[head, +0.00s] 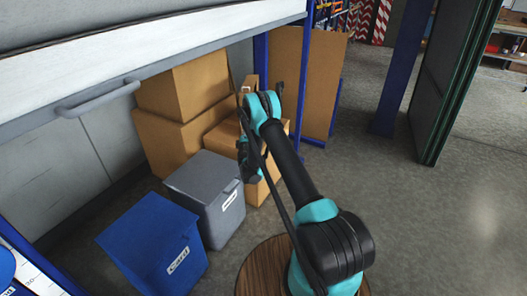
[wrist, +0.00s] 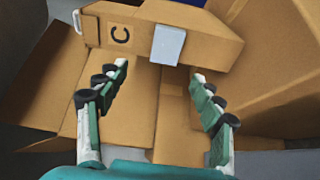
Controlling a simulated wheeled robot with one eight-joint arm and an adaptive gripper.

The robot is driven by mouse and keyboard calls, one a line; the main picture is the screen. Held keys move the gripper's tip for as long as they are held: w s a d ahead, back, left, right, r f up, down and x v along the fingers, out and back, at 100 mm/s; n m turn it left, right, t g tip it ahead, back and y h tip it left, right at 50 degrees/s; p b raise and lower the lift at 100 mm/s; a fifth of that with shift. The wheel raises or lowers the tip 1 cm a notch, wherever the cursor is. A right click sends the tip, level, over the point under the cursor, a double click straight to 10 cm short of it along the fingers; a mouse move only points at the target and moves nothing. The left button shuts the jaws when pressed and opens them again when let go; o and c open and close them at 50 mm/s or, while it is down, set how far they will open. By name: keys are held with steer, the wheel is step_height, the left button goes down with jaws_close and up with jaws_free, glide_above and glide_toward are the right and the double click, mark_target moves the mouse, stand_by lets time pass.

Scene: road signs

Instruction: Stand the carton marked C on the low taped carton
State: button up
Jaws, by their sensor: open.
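The carton marked C (wrist: 100,33) lies across the top of the wrist view, slightly tilted in the picture, with a pale patch (wrist: 168,45) on its near face. My gripper (wrist: 160,72) is open, with its fingertips spread just short of that face and nothing between them. Below the carton in the picture is a brown carton with a seam (wrist: 140,110); it appears to be the low taped carton, also in the head view (head: 221,136). The carton marked C shows partly behind my arm there (head: 251,82). Whether it touches the low carton is hidden.
Two stacked brown cartons (head: 200,88) stand left of the low carton. A grey bin (head: 208,190) and a blue bin (head: 150,245) stand nearer. A tall brown panel (head: 300,85) leans behind. A shelf edge (head: 150,48) hangs above. The floor at right is clear.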

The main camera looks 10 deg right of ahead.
steer(key=s+d+r+m+g+h, duration=0.1)
steer(key=s+d+r+m+h, duration=0.1)
steer(key=d+r+m, duration=0.35)
steer(key=s+d+r+m+g+h, duration=0.1)
steer(key=s+d+r+m+g, duration=0.2)
steer(key=s+d+r, duration=0.4)
steer(key=s+d+r+m+g+h, duration=0.1)
steer(key=s+d+r+m+g, duration=0.2)
steer(key=s+r, duration=0.5)
steer(key=s+d+m+g+y, duration=0.1)
steer(key=s+m+g, duration=0.1)
steer(key=s, duration=0.9)
steer(key=s+d+m+g+y, duration=0.1)
steer(key=s+d+m+g, duration=0.1)
steer(key=s, duration=0.9)
steer(key=s+a+f+g+y, duration=0.1)
steer(key=s+a+f, duration=0.1)
steer(key=s, duration=0.8)
steer(key=s+a+f+m+g+y, duration=0.1)
steer(key=s+a+f+y, duration=0.1)
steer(key=s, duration=0.9)
steer(key=shift+s+a+f+g, duration=0.25)
steer(key=shift+a+g, duration=0.15)
steer(key=shift+a, duration=0.3)
steer(key=shift+m, duration=0.25)
